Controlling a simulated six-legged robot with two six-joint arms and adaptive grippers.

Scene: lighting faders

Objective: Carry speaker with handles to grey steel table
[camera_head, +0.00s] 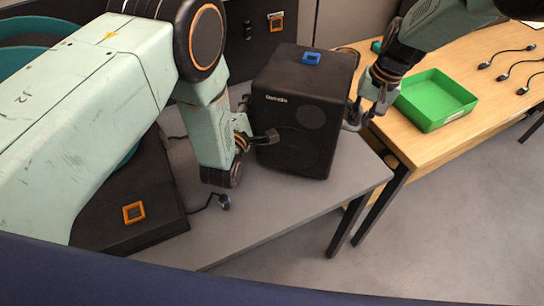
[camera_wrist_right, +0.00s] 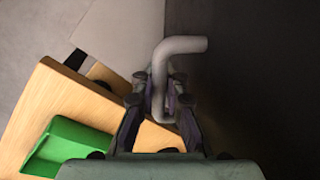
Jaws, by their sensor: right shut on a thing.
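The black speaker (camera_head: 300,115) stands upright over the grey steel table (camera_head: 270,220). I cannot tell whether its base touches the tabletop. Its dark side fills the right half of the right wrist view (camera_wrist_right: 265,75). My right gripper (camera_head: 364,110) is at the speaker's right side, shut on a grey bent handle (camera_wrist_right: 180,46), which passes between its fingers. My left gripper (camera_head: 262,138) is at the speaker's left side. The left handle is hidden, and I cannot tell whether that gripper's fingers are closed on it.
A wooden table (camera_head: 440,135) adjoins on the right, with a green tray (camera_head: 435,100) and several black cables. A black case with an orange-framed square (camera_head: 134,212) lies on the left. A short cable (camera_head: 222,201) lies near my left arm. The grey table's front is clear.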

